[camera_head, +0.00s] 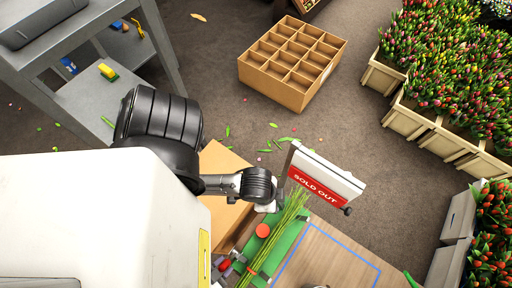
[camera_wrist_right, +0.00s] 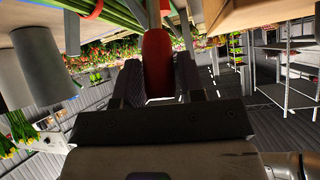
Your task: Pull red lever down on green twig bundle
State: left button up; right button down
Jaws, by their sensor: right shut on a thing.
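The bundle of long green twigs (camera_head: 277,235) lies slantwise on a green support (camera_head: 290,240) at the bench, with a red band near its lower end. Green stems (camera_wrist_right: 110,12) also cross the top left of the right wrist view. The red lever (camera_wrist_right: 156,55) stands between the two dark fingers of my right gripper (camera_wrist_right: 158,85), which is shut on it. In the head view small red and grey parts (camera_head: 224,265) show beside the bundle's lower end. I cannot clearly make out the right fingertips there. My left gripper is not in view.
A white "SOLD OUT" sign (camera_head: 318,190) stands close beside the twigs' upper end. A wooden board (camera_head: 330,255) with a blue outline lies to the right. A divided cardboard box (camera_head: 270,95) is on the floor. Tulip crates (camera_head: 395,115) line the right.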

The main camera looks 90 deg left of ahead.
jog(key=shift+s+d+f+b, duration=0.4)
jog(key=shift+d+f+b, duration=0.05)
jog(key=shift+d+f, duration=0.1)
jog(key=c, duration=1.1)
grip_release()
jog(key=o, duration=0.4)
jog(key=shift+r, duration=0.1)
jog(key=shift+c, duration=0.2)
jog(key=shift+r, duration=0.1)
